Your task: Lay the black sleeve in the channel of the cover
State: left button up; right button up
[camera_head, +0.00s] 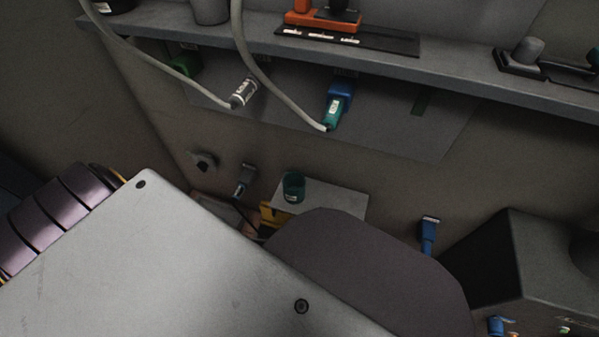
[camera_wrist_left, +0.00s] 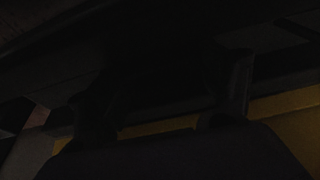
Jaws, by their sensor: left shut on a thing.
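I cannot make out the black sleeve or the cover's channel for certain in either view. In the very dark left wrist view, the two fingers of my left gripper (camera_wrist_left: 165,105) show as dark shapes on either side of a dark bar-like thing. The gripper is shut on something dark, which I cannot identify. A yellow strip (camera_wrist_left: 285,105) runs behind the fingers. In the head view a large pale grey panel (camera_head: 180,255) with holes and a dark rounded shape (camera_head: 370,270) fill the front and hide what lies below. My right gripper is not in view.
A teal cup (camera_head: 293,186) stands on a grey block (camera_head: 342,200) beside a yellow part (camera_head: 268,213).

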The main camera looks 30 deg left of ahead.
pick_arm(q)
jog(key=shift+f, duration=0.1)
jog(key=o, duration=1.1)
jog(key=shift+r, duration=0.2)
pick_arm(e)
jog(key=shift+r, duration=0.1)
pick_arm(q)
jog(key=p+v, duration=0.6)
jog(key=v, duration=0.5)
jog(key=shift+s+r+p, duration=0.2)
jog(key=shift+r+p, duration=0.2)
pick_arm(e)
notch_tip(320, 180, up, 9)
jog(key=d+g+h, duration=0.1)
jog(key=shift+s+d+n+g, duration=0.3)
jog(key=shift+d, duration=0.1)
